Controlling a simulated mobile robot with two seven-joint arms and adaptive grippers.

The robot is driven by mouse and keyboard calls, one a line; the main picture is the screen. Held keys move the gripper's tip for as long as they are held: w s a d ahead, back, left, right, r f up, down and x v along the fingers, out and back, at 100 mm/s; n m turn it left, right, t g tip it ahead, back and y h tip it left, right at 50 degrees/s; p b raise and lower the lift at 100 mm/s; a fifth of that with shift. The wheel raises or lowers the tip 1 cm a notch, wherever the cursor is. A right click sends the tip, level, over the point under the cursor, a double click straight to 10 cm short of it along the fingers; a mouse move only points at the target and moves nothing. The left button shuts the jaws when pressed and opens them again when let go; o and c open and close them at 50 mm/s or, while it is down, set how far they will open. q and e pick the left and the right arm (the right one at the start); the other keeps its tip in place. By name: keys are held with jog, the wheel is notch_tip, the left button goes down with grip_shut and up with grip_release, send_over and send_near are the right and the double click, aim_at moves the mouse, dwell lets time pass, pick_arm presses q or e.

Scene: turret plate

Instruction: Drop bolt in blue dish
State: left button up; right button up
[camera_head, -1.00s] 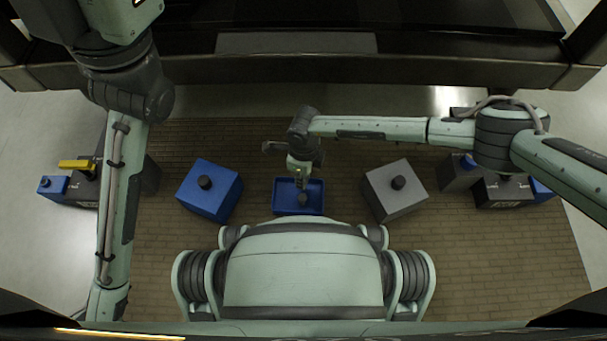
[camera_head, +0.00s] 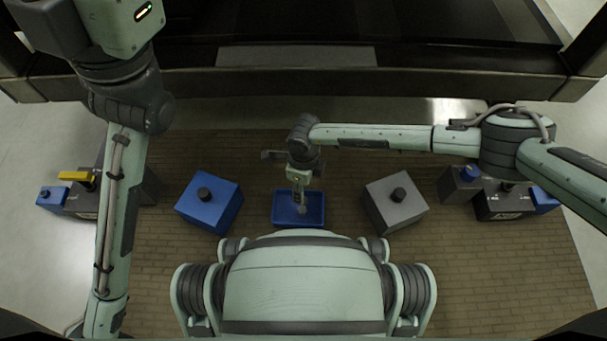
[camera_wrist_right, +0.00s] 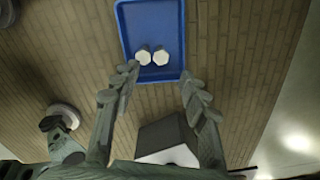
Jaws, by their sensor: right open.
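The blue dish (camera_head: 280,218) is a shallow rectangular tray on the brown floor in front of my body; the right wrist view shows its blue wall (camera_wrist_right: 122,35). Two pale hexagonal bolt heads, a left one (camera_wrist_right: 142,57) and a right one (camera_wrist_right: 160,57), are side by side within the dish's outline in the right wrist view. My right gripper (camera_wrist_right: 159,78) is open, with nothing between its spread fingers. In the head view the right gripper (camera_head: 299,190) points down over the dish. My left arm crosses the left side, but its gripper is out of view.
A blue box (camera_head: 222,206) with a dark knob stands left of the dish. A grey box (camera_head: 397,212) with a dark knob stands right of it. More boxes lie at both far sides, including a yellow piece (camera_head: 76,176). Brown floor is clear between them.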

notch_tip(320, 180, up, 10)
jog(key=shift+r, duration=0.2)
dwell(0.5)
